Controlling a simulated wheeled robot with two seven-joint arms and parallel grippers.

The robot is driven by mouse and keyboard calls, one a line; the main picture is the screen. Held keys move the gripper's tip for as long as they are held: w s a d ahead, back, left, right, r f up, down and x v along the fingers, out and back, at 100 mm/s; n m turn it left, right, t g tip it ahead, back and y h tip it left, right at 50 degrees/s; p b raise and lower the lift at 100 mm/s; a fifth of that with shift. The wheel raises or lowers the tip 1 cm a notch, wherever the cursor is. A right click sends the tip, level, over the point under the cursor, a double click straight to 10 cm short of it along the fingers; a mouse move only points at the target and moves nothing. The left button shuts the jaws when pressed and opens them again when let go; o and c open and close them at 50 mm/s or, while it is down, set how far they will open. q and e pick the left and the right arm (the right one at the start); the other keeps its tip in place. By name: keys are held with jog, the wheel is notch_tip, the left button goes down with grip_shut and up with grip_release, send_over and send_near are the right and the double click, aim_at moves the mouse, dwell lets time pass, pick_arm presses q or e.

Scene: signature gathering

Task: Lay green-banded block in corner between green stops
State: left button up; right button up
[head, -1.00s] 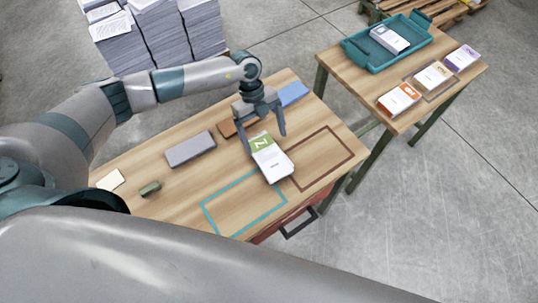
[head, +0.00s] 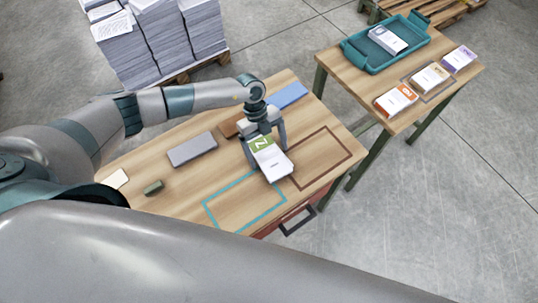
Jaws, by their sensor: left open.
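The green-banded block (head: 272,164), white with a green band at its far end, lies on the near wooden table between a teal outline (head: 229,229) and a brown outline (head: 336,168). My left gripper (head: 268,147) is open over the block's green end, with one finger on each side. I cannot tell whether the fingers touch it. I cannot make out green stops at a corner. My right gripper is not in view.
A grey box (head: 192,149), a small dark green piece (head: 154,187) and a blue pad (head: 288,96) lie on the near table. The far table (head: 345,69) holds a teal tray (head: 376,68) and blocks with orange (head: 396,100), tan (head: 429,77) and purple (head: 459,59) bands.

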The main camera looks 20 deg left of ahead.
aim_at(271, 157)
pick_arm(q)
jog(key=c, duration=1.4)
jog(key=shift+c, duration=0.2)
jog(key=shift+r, duration=0.2)
jog(key=shift+w+r+b, duration=0.1)
jog(key=shift+r+b, duration=0.3)
jog(key=shift+r, duration=0.2)
notch_tip(271, 157, up, 2)
jog(key=shift+r+b, duration=0.2)
jog(key=shift+b, duration=0.4)
jog(key=s+d+r+b, duration=0.3)
jog(key=d+r, duration=0.4)
jog(key=d, duration=0.4)
jog(key=shift+s, duration=0.25)
jog(key=shift+d, duration=0.1)
